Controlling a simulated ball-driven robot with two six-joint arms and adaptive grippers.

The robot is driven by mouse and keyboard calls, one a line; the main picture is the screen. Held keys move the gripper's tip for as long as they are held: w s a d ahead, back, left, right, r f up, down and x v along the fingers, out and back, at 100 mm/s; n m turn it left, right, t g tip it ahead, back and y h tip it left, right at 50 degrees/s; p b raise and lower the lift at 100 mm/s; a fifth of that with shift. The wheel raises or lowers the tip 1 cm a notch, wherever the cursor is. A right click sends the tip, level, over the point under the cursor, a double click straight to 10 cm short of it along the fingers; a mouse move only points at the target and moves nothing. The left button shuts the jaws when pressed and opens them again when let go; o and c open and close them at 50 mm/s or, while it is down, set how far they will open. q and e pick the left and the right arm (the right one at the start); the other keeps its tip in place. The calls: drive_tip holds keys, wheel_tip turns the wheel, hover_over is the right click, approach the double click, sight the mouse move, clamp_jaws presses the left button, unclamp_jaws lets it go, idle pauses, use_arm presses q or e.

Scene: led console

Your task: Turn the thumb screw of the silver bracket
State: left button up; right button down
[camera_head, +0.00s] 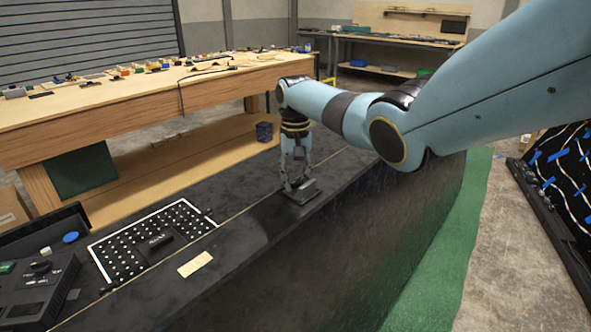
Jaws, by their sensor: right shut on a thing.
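The silver bracket (307,191) is a small grey piece standing on the dark console top, right of the picture's middle. My right gripper (294,186) reaches down to it from above, with its fingers closed at the bracket's left side. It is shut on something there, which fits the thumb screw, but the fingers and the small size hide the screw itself. I cannot tell how far the screw is turned. My left gripper is not in view.
A white-framed dotted panel (105,250) with a small black block (160,240) lies left on the console. A pale plate (195,264) is nearer. A control box (40,290) stands at lower left. A wooden bench (130,98) with small parts runs behind. The console's right edge is close to the bracket.

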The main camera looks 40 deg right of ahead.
sight(295, 182)
drive_tip(key=shift+w+r+m+p, duration=0.1)
drive_tip(key=shift+m+p, duration=0.55)
drive_tip(key=shift+m, duration=0.45)
drive_tip(key=c, duration=1.1)
unclamp_jaws()
drive_tip(key=shift+r, duration=3.95)
drive_tip(key=shift+m, duration=0.3)
